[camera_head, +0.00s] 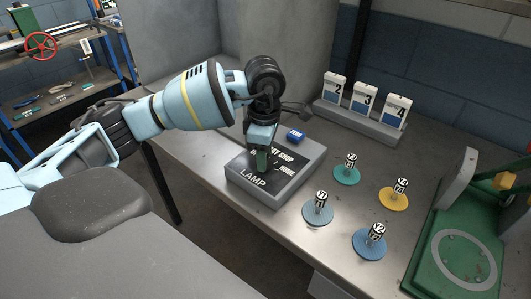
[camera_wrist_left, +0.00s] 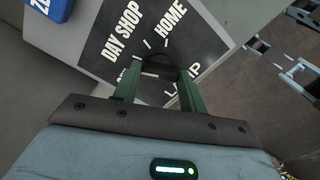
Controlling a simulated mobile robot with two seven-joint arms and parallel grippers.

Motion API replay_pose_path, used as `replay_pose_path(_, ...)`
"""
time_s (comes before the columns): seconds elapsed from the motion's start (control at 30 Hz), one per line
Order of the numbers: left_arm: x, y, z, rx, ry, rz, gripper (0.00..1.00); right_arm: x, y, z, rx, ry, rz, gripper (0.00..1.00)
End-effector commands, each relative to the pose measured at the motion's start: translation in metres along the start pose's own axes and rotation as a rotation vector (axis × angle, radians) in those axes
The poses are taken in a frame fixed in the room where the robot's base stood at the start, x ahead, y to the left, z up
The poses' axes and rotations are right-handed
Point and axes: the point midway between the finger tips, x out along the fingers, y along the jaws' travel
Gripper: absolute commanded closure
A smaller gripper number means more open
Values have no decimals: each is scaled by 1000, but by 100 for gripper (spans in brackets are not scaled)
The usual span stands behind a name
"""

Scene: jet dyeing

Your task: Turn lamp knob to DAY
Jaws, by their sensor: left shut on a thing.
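The lamp box (camera_head: 232,172) is a grey block with a black top plate, lettered LAMP, SHOP and HOME, on the metal bench. My left gripper (camera_head: 262,165) points down onto this plate and hides part of its lettering. In the left wrist view, DAY SHOP and HOME show on the plate (camera_wrist_left: 205,45). There the two green fingers of the left gripper (camera_wrist_left: 158,74) are on either side of the dark lamp knob (camera_wrist_left: 160,62) and shut on it. The knob's pointer direction is hidden. My right gripper is not in view.
A small blue block (camera_head: 296,134) lies behind the plate's lettering. Coloured discs with labelled posts (camera_head: 318,212) stand to the right. A rack (camera_head: 358,122) holds cards numbered 2, 3 and 4 at the back. A green fixture (camera_head: 465,262) stands at the right edge.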

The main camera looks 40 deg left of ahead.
Motion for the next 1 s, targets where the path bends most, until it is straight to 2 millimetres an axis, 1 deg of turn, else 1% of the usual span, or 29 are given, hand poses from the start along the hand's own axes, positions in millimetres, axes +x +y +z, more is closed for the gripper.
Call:
replay_pose_path(0.27, 0, 0, 0, 53, -1, 1, 81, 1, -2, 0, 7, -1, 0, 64)
replay_pose_path(0.63, -1, 0, 0, 56, -1, 2, 81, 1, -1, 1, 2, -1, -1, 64)
replay_pose_path(0.67, -1, 0, 0, 56, -1, 2, 56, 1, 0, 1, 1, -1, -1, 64)
replay_pose_path(0.8, 0, 0, 0, 55, -1, 1, 37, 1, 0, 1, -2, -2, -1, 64)
replay_pose_path(1.0, 0, 0, 0, 55, -1, 1, 36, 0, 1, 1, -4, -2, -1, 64)
